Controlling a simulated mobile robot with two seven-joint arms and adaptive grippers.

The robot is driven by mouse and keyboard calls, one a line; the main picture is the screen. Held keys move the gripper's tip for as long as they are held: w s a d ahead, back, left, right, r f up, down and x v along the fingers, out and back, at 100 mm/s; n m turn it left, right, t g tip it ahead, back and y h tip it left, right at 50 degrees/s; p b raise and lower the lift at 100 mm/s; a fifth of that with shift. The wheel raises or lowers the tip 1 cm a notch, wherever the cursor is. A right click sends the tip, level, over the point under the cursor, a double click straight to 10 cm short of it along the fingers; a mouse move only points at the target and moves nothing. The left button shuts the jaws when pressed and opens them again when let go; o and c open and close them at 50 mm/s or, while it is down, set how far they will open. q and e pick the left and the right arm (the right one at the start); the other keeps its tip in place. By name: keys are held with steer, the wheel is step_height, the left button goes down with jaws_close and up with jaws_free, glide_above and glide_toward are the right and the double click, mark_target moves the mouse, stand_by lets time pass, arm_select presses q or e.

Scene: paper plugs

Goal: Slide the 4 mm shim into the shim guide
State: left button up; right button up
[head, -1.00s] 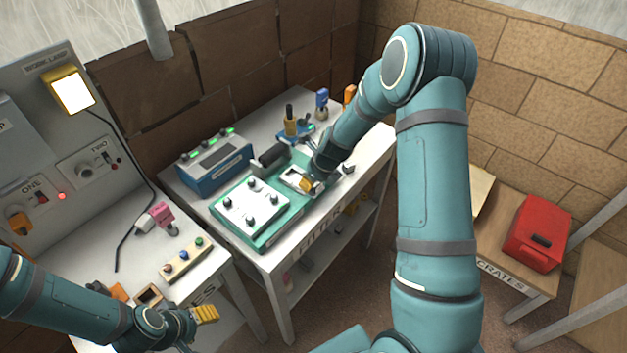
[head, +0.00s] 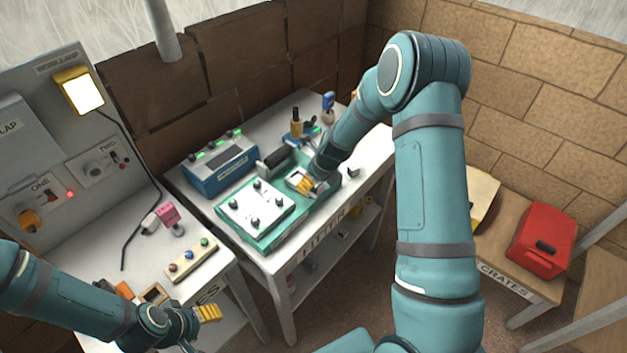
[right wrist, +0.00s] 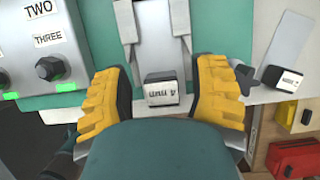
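The 4 mm shim shows in the right wrist view as a small grey block (right wrist: 162,91) with "4 mm" on its face. My right gripper (right wrist: 161,95) has its yellow fingers on either side of it, with a narrow gap at each side, so it looks open around the block. The shim guide, two pale rails (right wrist: 126,40) on a teal base, lies just beyond the block; how far the shim reaches between the rails is unclear. In the head view my right gripper (head: 306,186) partly hides the guide. My left gripper (head: 207,314) is far off at lower left.
A white plate with several black knobs (head: 256,208) sits beside the guide. Another small labelled block (head: 353,172) lies to the right on the white table. A blue box with green lights (head: 219,165) stands behind. A red case (head: 541,240) is on the crates bench.

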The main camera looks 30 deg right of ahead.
steer(key=shift+r, duration=0.15)
steer(key=v, duration=1.1)
steer(key=shift+s+r, duration=0.2)
steer(key=shift+r, duration=0.15)
steer(key=v, duration=1.2)
